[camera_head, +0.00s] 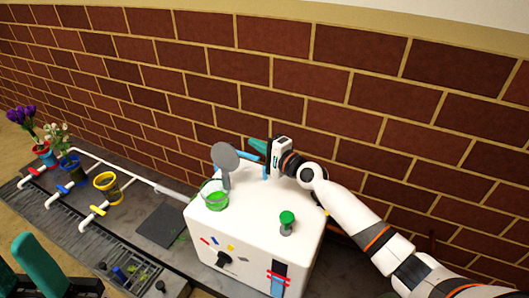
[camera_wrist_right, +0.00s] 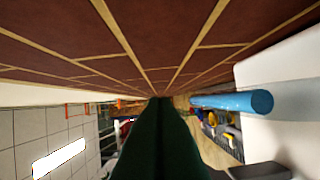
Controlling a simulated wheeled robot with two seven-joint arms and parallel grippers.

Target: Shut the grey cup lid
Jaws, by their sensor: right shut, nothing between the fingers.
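The grey cup lid (camera_head: 226,157) is a round disc standing raised on a grey stem, on the back left of a white box. The clear cup (camera_head: 215,196) with green contents is just in front of it, its top uncovered. A blue bar (camera_head: 248,156) sticks out to the right of the lid. My right gripper (camera_head: 257,146) is shut and empty, behind and right of the lid, near the wall. Its dark green fingers (camera_wrist_right: 160,135) fill the middle of the wrist view, with the blue bar (camera_wrist_right: 235,102) to their right. My left gripper (camera_head: 27,272) is open at the bottom left.
The white box (camera_head: 255,225) also carries a green knob (camera_head: 287,218) at the front right. The brick wall (camera_head: 250,70) rises close behind. Flower pots, a yellow ring (camera_head: 107,186) and white pipes stand on the grey counter to the left.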

